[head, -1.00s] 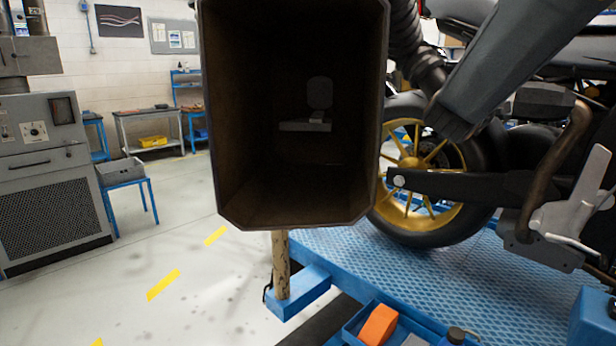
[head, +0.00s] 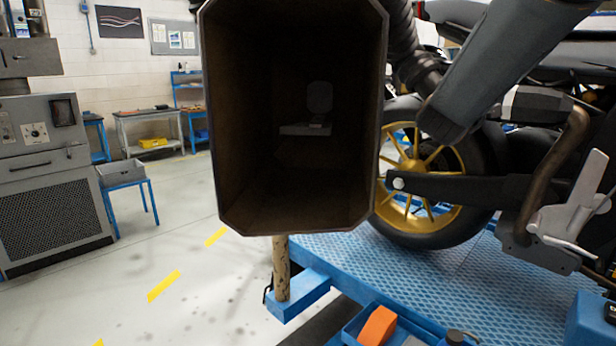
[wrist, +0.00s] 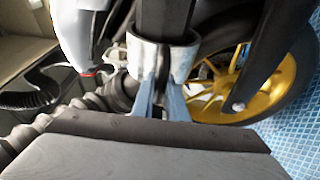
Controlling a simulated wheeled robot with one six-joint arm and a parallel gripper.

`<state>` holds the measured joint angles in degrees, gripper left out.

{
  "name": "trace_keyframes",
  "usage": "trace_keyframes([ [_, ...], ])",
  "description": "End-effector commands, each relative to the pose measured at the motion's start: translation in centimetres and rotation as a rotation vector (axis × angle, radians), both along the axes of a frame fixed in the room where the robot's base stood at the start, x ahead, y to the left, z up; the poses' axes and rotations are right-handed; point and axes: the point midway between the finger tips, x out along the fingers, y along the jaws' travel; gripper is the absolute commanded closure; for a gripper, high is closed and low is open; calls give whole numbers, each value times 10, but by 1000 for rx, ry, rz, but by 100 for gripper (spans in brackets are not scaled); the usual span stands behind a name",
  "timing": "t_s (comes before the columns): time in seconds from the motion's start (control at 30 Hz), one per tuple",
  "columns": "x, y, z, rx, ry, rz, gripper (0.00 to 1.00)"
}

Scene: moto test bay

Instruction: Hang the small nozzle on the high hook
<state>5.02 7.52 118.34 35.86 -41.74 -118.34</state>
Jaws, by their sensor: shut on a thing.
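A large, dark, box-shaped nozzle (head: 290,205) with clipped corners fills the middle of the head view, its open mouth facing the camera. A ribbed dark hose (head: 415,62) shows just right of it. In the wrist view a wide grey panel (wrist: 150,155), apparently the nozzle's outer wall, covers the bottom. My gripper (wrist: 162,98) shows there as two narrow blue-grey fingers, shut on a dark part between them that seems to belong to the nozzle. The exact contact is partly hidden. I cannot make out the high hook in either view.
A motorcycle with a gold-spoked wheel (head: 415,215) stands on a blue lift platform (head: 400,270) at right. A blue tray (head: 355,330) holds an orange item (head: 378,326). A grey cabinet (head: 55,170) stands at left. The floor between cabinet and lift is open.

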Motion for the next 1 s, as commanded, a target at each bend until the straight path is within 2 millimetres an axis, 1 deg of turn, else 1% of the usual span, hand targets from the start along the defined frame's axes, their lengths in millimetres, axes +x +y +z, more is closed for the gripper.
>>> trace_keyframes([
  [0.03, 1, 1, 2, -1, -3, 0, 100],
  [1.0, 19, 19, 2, -1, -3, 0, 100],
])
